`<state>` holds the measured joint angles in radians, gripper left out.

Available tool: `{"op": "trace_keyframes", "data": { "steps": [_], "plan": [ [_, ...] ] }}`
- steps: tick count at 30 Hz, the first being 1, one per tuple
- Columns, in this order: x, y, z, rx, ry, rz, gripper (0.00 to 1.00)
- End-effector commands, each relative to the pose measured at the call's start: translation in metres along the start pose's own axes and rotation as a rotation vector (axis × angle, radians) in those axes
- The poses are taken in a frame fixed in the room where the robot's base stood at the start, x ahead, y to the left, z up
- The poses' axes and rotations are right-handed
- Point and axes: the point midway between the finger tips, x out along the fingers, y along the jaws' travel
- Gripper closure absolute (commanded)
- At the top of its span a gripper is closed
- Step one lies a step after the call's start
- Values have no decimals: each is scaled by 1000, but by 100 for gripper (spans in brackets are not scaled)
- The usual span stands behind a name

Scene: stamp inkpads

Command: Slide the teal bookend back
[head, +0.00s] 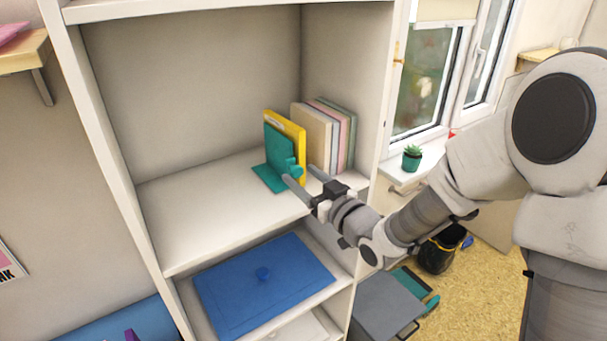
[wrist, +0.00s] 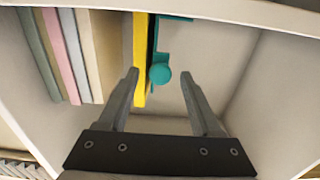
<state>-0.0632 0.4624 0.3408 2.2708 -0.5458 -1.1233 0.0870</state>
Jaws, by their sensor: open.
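The teal bookend (head: 278,148) stands upright on the upper shelf, its flat foot to the left and a round knob on its front edge. It also shows in the wrist view (wrist: 176,32), with its round knob (wrist: 160,75) between my fingertips. My gripper (head: 300,173) is open at the shelf's front, one finger on each side of the knob. My gripper also shows in the wrist view (wrist: 160,76). Gaps show between knob and fingers there. A yellow book (head: 286,124) stands just right of the bookend in the head view.
Several pale books (head: 328,130) stand right of the yellow one, near the right wall. The upper shelf (head: 205,205) is bare to the left. A potted plant (head: 411,158) stands by the window.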

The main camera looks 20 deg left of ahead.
Motion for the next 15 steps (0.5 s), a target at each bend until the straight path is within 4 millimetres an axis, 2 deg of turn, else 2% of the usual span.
{"op": "trace_keyframes", "data": {
  "steps": [10,15],
  "plan": [
    [4,0,0,0,0,-1,34],
    [4,0,0,0,0,0,65]
  ]
}}
